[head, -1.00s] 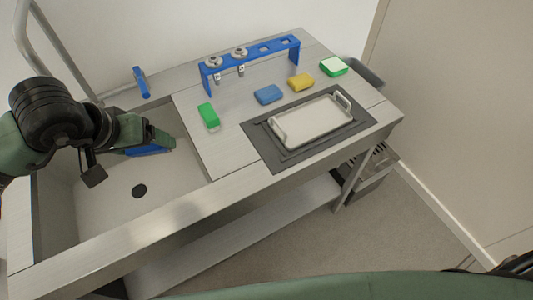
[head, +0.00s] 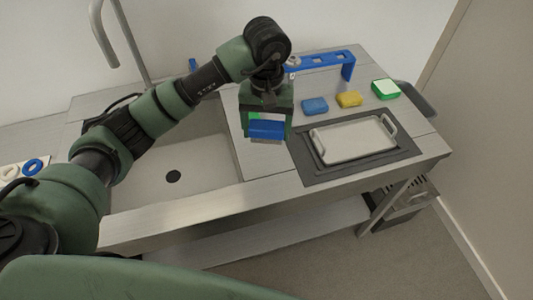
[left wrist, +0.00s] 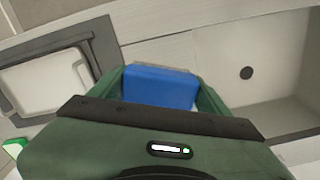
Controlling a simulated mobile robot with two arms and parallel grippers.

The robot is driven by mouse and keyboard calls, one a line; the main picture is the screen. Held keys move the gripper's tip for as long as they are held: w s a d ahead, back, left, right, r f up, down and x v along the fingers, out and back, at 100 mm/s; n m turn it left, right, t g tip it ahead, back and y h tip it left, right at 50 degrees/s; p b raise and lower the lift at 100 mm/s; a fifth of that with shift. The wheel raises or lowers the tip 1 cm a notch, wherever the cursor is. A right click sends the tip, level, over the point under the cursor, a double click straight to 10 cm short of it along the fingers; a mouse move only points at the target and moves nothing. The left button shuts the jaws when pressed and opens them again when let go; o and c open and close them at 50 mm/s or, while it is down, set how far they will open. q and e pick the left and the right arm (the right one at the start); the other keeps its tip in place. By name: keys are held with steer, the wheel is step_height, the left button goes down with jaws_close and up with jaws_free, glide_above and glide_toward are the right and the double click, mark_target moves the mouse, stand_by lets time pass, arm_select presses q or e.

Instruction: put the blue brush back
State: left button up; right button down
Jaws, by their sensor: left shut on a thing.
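My left gripper (head: 266,122) is shut on the blue brush (head: 266,130) and holds it above the counter just right of the sink. In the left wrist view the blue brush (left wrist: 160,87) lies between the two green fingers, with a pale strip along its far edge. The blue rack (head: 335,60) stands at the back of the counter. Its left part is hidden behind my arm, with one metal piece showing in it. My right gripper is not in view.
A blue sponge (head: 315,105), a yellow sponge (head: 348,99) and a green-and-white block (head: 386,89) lie in front of the rack. A white tray (head: 352,139) sits on a dark mat (head: 312,174). The sink (head: 205,165) is empty where visible. A green item shows partly behind my gripper.

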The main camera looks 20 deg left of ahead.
arm_select(q)
steer(key=p, duration=0.2)
glide_above(266, 164)
step_height(266, 164, down, 7)
steer(key=shift+r, duration=0.15)
step_height(266, 164, down, 4)
steer(key=shift+d+r, duration=0.1)
steer(key=shift+r, duration=0.15)
steer(key=shift+f, duration=0.25)
steer(key=shift+f, duration=0.2)
steer(key=o, duration=1.3)
steer(key=shift+r, duration=0.1)
